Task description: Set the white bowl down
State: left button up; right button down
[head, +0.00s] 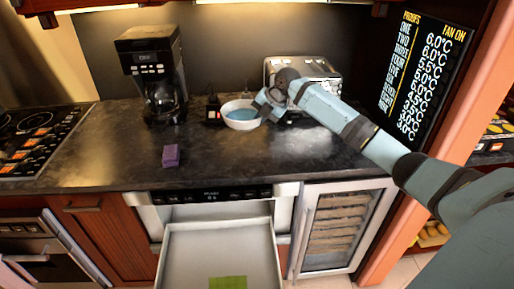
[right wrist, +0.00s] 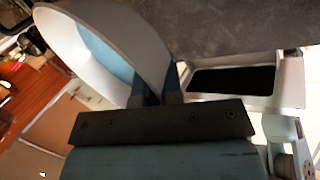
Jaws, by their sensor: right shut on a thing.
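The white bowl (head: 240,115) with a light blue inside is at the back of the dark countertop in the head view, in front of the toaster's left side. My right gripper (head: 266,108) is shut on the bowl's right rim. In the right wrist view the bowl (right wrist: 112,22) fills the upper left, and its rim runs between the fingers of the gripper (right wrist: 165,85). Whether the bowl's base touches the counter cannot be told. My left gripper is not in view.
A coffee maker (head: 153,75) stands left of the bowl and a toaster (head: 305,72) behind it. A purple block (head: 171,156) lies on the dark countertop (head: 110,160). Below, the microwave drawer (head: 190,265) is open with a green sheet (head: 228,283) inside. The front counter is mostly clear.

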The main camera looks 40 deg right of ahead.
notch_tip(320, 180, down, 11)
jog(key=shift+w+f+p, duration=0.1)
jog(key=shift+f+p, duration=0.1)
jog(key=shift+p, duration=0.1)
jog(key=c, duration=1.3)
grip_release()
jog(key=shift+a+f, duration=0.1)
jog(key=shift+o, duration=0.2)
jog(key=v, duration=1.2)
jog(key=shift+b, duration=0.35)
